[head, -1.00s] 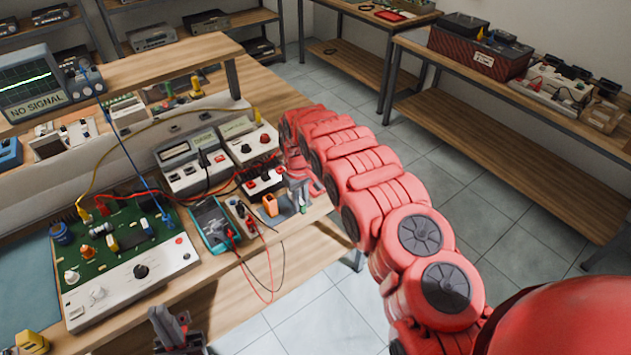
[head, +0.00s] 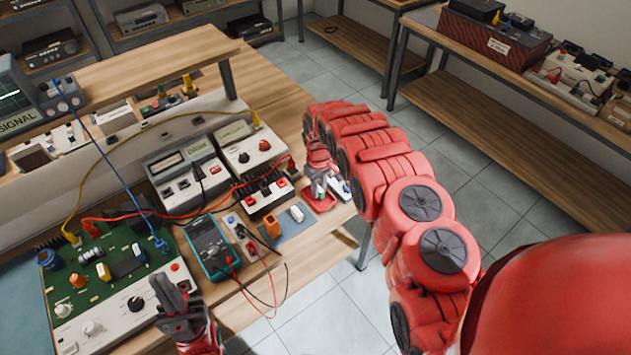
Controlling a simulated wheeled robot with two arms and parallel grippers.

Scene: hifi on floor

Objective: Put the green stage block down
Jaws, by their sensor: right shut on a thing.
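My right gripper (head: 322,184) is at the bench's right end, just above or at a small red tray (head: 320,203). It is shut on a small block, taken as the green stage block; the fingers and wrist hide most of it and its green colour is not clear. A small white and dark-blue piece (head: 341,189) shows beside the fingers. I cannot tell whether the held block touches the tray. My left gripper (head: 174,292) is over the bench's front edge, by the white panel of the green circuit board (head: 105,263); its finger gap is unclear.
A blue-grey mat (head: 291,233) with an orange block (head: 272,224) and a white block (head: 297,213) lies left of the red tray. A teal multimeter (head: 211,247), instruments (head: 248,152) and loose leads crowd the bench. Floor is open to the right.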

